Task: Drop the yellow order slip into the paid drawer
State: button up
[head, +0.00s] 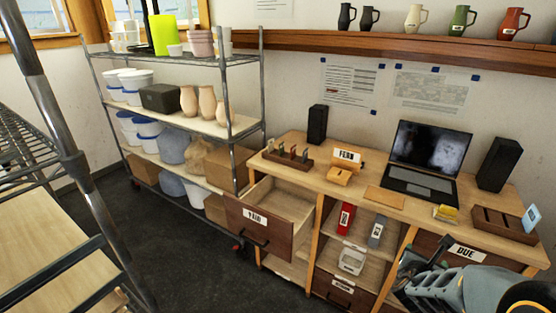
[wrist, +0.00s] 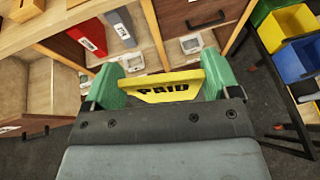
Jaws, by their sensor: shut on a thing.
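My gripper (wrist: 161,84) is shut on the yellow order slip (wrist: 160,92), which reads PAID and spans between its green fingertips in the wrist view. In the head view my gripper (head: 408,262) is at the lower right, in front of the desk's DUE drawer; the slip cannot be made out there. The paid drawer (head: 268,229) is pulled open at the desk's left end, its label facing out and its inside looking empty. The gripper is well to the right of this drawer. An open drawer front at the wrist view's lower left appears to be the same one.
The desk (head: 378,183) carries a laptop (head: 428,158), speakers and a wooden organiser. A red binder (head: 345,218) and a grey binder (head: 376,232) stand in its open shelves. A metal rack (head: 233,125) stands left of the drawer. Dark floor is clear in front.

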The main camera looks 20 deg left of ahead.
aim_at(293, 220)
jog(key=u, duration=0.6)
jog(key=i, duration=1.1)
jog(key=u, duration=1.5)
jog(key=i, duration=0.85)
jog(key=u, duration=0.7)
